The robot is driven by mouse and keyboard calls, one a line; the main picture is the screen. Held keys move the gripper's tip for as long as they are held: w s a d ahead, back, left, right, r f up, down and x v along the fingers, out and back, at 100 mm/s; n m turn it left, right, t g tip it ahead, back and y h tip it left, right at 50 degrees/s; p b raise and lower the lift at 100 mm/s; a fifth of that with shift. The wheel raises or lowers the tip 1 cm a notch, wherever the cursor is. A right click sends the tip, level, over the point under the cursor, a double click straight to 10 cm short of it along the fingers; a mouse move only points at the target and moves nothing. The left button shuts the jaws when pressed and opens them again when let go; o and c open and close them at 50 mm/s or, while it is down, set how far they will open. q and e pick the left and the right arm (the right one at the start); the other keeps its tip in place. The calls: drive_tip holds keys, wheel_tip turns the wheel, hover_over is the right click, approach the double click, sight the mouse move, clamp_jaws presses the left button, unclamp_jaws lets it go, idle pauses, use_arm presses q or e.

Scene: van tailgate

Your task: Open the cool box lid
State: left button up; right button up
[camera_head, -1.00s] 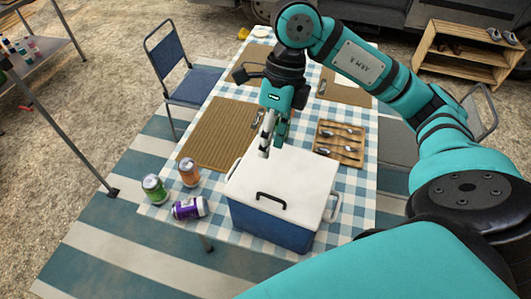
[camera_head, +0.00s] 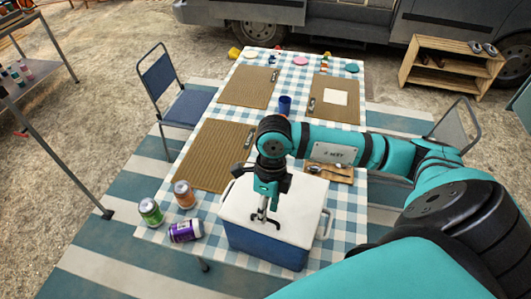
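The cool box (camera_head: 265,244) has a blue body and a white lid (camera_head: 300,205). It stands at the near end of the checked table, and its lid lies flat and closed. My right gripper (camera_head: 264,216) points down at the dark handle on top of the lid. Its fingertips are at the handle and cover much of it. Whether the fingers are shut on the handle is too small to tell. My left gripper is not in view.
A green can (camera_head: 150,211), an orange can (camera_head: 184,194) and a purple can (camera_head: 186,231) lie or stand left of the box. A woven placemat (camera_head: 209,155) is behind it. My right arm covers part of the cutlery board (camera_head: 340,176). A blue chair (camera_head: 178,95) stands left.

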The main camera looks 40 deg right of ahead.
drive_tip(key=shift+s+a+f, duration=0.1)
drive_tip(key=shift+a+f, duration=0.05)
drive_tip(key=shift+f, duration=0.7)
drive_tip(key=shift+c, duration=0.4)
clamp_jaws()
